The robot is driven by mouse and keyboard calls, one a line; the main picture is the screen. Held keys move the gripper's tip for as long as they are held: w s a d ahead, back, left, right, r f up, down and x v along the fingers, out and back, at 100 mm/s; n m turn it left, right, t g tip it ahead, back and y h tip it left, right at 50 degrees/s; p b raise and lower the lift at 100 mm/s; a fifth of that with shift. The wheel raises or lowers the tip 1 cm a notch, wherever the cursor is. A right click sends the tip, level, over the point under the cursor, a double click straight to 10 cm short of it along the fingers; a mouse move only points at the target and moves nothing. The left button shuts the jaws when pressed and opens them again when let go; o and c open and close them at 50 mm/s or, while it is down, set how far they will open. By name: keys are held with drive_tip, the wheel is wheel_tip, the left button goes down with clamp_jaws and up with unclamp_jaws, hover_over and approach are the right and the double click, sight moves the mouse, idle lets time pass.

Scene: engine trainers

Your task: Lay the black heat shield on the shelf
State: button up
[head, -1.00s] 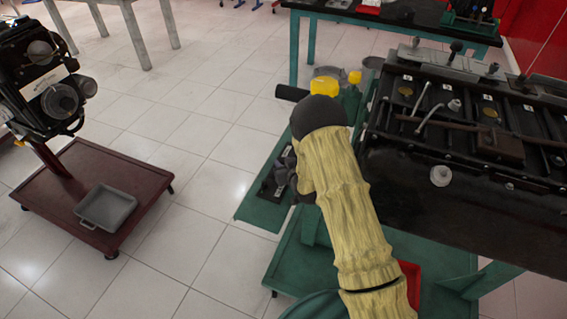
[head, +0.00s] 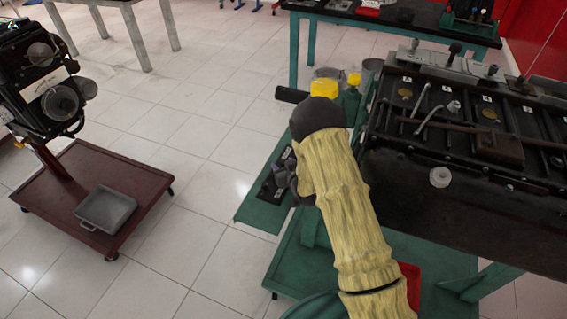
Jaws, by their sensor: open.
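The green shelf (head: 258,213) juts out at the left of the engine stand, low down. A small dark piece (head: 268,187) with a pale patch lies on it and may be the black heat shield; my arm covers part of this spot, so I cannot tell for sure. My arm, in a yellow sleeve, reaches over the stand from the lower right. My gripper (head: 285,180) is open at the arm's far end, over or beside the dark piece. The wrist hides most of its fingers, and whether it touches the piece is unclear.
A large black engine (head: 460,150) fills the right side. Yellow-capped containers (head: 324,87) stand behind my arm. A red tray (head: 410,285) is partly hidden below the arm. At left, a maroon stand (head: 60,205) carries another engine and a grey tray (head: 105,209). Tiled floor between is clear.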

drive_tip(key=v, duration=0.6)
drive_tip(key=shift+s+r+b, duration=0.15)
drive_tip(key=shift+r+b, duration=0.05)
drive_tip(key=shift+b, duration=0.15)
drive_tip(key=shift+s+d+r, duration=0.2)
drive_tip(key=shift+s+r, duration=0.1)
drive_tip(key=shift+s, duration=0.15)
